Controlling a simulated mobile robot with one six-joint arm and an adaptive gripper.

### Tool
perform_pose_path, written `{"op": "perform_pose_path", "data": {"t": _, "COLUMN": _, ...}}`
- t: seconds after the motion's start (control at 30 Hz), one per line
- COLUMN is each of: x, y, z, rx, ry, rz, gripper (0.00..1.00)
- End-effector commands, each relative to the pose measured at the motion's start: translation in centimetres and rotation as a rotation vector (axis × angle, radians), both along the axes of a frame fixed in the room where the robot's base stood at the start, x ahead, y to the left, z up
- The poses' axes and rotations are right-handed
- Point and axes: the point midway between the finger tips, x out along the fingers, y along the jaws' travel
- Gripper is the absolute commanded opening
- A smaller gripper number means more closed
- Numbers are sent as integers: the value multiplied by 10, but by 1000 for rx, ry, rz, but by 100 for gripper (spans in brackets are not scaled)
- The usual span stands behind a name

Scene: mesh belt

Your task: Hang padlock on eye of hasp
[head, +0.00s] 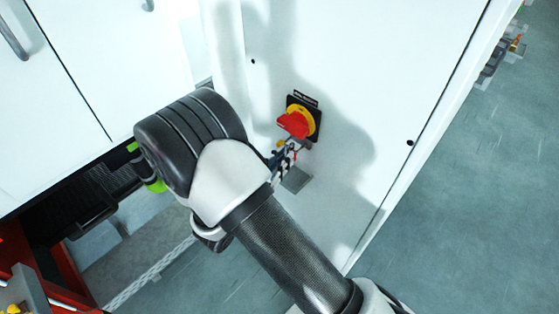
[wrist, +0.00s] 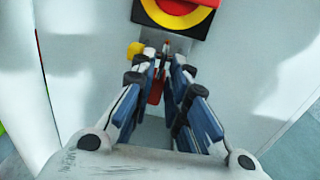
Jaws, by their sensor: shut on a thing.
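My gripper (wrist: 167,60) is in front of the white cabinet door, just below the red and yellow rotary switch. Its blue-grey fingers are closed together at the tips. A red padlock body (wrist: 155,90) shows between the fingers in the wrist view, mostly covered by them. In the head view my gripper (head: 286,157) is small and partly hidden by my arm. Grey metal (wrist: 180,44) just beyond the fingertips may be the hasp. I cannot make out its eye, or whether the shackle touches it.
The rotary switch (head: 297,122) sits on a black plate right above my gripper; it also shows at the top of the wrist view (wrist: 178,8). A small yellow piece (wrist: 135,48) is left of the fingertips. A grey plate (head: 296,180) lies below. Open floor (head: 470,200) is at right.

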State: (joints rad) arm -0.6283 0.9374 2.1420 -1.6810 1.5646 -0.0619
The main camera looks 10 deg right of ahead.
Motion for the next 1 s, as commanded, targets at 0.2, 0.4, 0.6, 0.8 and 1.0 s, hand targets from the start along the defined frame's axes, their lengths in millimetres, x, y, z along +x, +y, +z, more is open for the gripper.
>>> {"op": "perform_pose_path", "data": {"t": 0.2, "x": 0, "y": 0, "z": -4, "rx": 0, "ry": -1, "rz": 0, "gripper": 0}}
{"op": "perform_pose_path", "data": {"t": 0.4, "x": 0, "y": 0, "z": -4, "rx": 0, "ry": -1, "rz": 0, "gripper": 0}}
{"op": "perform_pose_path", "data": {"t": 0.6, "x": 0, "y": 0, "z": -4, "rx": 0, "ry": -1, "rz": 0, "gripper": 25}}
{"op": "perform_pose_path", "data": {"t": 0.8, "x": 0, "y": 0, "z": -4, "rx": -1, "ry": -1, "rz": 0, "gripper": 38}}
{"op": "perform_pose_path", "data": {"t": 1.0, "x": 0, "y": 0, "z": -4, "rx": -1, "ry": -1, "rz": 0, "gripper": 38}}
